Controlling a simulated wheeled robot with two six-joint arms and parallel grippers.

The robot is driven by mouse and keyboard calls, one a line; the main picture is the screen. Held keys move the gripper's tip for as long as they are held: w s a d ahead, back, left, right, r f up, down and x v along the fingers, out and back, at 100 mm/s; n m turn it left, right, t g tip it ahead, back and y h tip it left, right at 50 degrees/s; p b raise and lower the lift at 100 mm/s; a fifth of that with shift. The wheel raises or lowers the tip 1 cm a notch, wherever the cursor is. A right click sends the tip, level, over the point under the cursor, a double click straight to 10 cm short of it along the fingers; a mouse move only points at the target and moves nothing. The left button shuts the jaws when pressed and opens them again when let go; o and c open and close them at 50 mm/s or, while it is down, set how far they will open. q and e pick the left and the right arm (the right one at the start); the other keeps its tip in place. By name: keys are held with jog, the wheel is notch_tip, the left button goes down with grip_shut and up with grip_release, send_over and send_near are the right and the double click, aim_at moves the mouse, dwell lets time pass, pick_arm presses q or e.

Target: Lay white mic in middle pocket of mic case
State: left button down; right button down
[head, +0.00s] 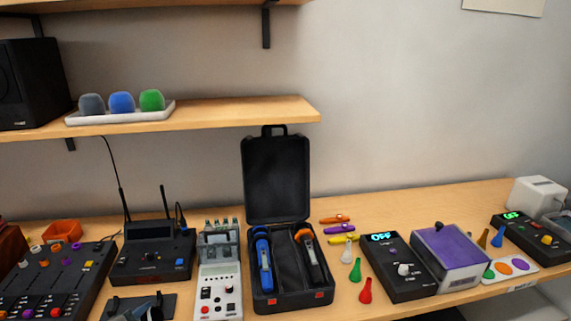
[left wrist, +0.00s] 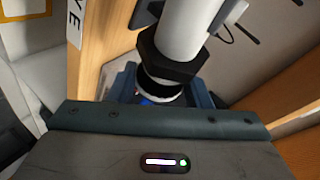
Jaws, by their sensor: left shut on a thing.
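The black mic case (head: 275,178) stands open on the bench in the head view, lid upright. A blue mic (head: 264,265) lies in its left pocket and a black mic with an orange band (head: 310,258) in its right pocket. The middle pocket (head: 288,270) looks dark and empty. In the left wrist view my left gripper (left wrist: 165,92) is shut on the white mic (left wrist: 195,25), around its lower end. The mic has a black angular collar and stands up tilted out of the jaws. I cannot make out the white mic in the head view. My right gripper is not in view.
A grey handheld device (head: 219,285) stands close left of the case, with a black receiver (head: 152,252) farther left. Orange, purple and yellow pieces (head: 338,229) and a black box with a lit display (head: 400,268) are to the right. A shelf (head: 220,112) overhangs behind.

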pick_arm(q)
jog(key=w+d+r, duration=0.1)
jog(key=w+d, duration=0.1)
jog(key=d, duration=0.1)
jog(key=w+d+r, duration=0.1)
jog(key=w+d, duration=0.1)
jog(key=d, duration=0.2)
jog(key=w+d+r, duration=0.1)
jog(key=w+d, duration=0.1)
jog(key=d, duration=0.2)
jog(key=shift+w+d+r+b, duration=0.15)
jog(key=shift+w+r+b, duration=0.05)
jog(key=shift+w+b, duration=0.1)
jog(key=shift+w+d+r, duration=0.1)
jog(key=shift+d+r, duration=0.15)
jog(key=shift+d, duration=0.2)
jog(key=shift+a, duration=0.1)
jog(key=s+a+f+m+h+p, duration=0.1)
jog(key=s+a+f+m+h, duration=0.1)
jog(key=s+a, duration=1)
jog(key=shift+a+f+m+h, duration=0.4)
jog(key=shift+a+f+h, duration=0.2)
jog(key=shift+a+f, duration=0.2)
jog(key=shift+w+f, duration=0.1)
jog(key=shift+w, duration=0.05)
